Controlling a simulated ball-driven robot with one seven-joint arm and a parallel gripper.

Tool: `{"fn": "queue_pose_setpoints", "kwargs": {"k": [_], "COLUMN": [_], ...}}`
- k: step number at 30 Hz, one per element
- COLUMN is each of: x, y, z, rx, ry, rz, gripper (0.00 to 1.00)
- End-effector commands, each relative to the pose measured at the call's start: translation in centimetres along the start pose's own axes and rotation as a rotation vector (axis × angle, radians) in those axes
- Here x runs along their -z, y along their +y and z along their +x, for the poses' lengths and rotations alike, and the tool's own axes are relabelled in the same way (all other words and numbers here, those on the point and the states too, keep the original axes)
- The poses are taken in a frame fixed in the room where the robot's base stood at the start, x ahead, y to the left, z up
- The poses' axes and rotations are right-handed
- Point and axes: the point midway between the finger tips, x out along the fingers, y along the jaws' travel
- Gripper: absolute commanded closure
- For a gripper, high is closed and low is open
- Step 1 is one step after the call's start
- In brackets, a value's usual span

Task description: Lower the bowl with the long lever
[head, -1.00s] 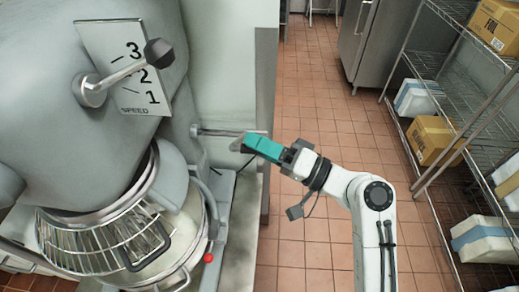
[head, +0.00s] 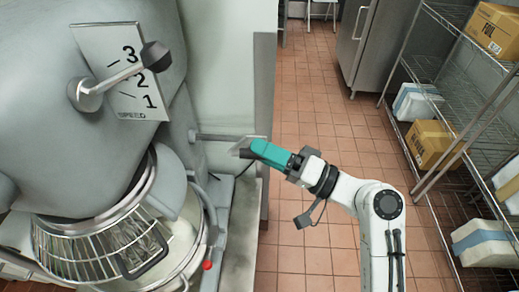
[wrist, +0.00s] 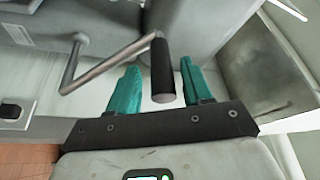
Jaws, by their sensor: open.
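The long lever (head: 222,137) is a grey rod reaching right from the side of the big grey mixer (head: 60,110). In the wrist view it is a bent rod (wrist: 108,64) ending in a black cylindrical grip (wrist: 162,72). My gripper (head: 240,151), with teal fingers, is at the lever's outer end. In the wrist view my gripper (wrist: 159,64) is open, with the black grip between its fingers and a visible gap to the right finger. Contact with the left finger cannot be told. The metal bowl (head: 183,240) is at lower left, under the mixer head, partly hidden by a wire guard (head: 100,245).
A short speed lever with a dark knob (head: 155,56) crosses a numbered plate (head: 120,65) on the mixer. A red knob (head: 207,265) is by the bowl. A wire shelf (head: 450,110) with boxes stands at right. The tiled floor (head: 320,90) between is clear.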

Motion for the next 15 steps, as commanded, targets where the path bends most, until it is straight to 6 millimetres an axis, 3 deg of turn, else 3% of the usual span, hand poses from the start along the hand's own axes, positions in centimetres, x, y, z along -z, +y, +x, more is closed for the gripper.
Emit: {"fn": "queue_pose_setpoints", "kwargs": {"k": [9, 15], "x": [-0.1, 0.0], "y": [0.4, 0.2], "z": [-6.2, -8.6], "rx": [-0.003, -0.003], "ry": [0.005, 0.004], "rz": [0.000, -0.002], "gripper": [0.51, 0.51]}}
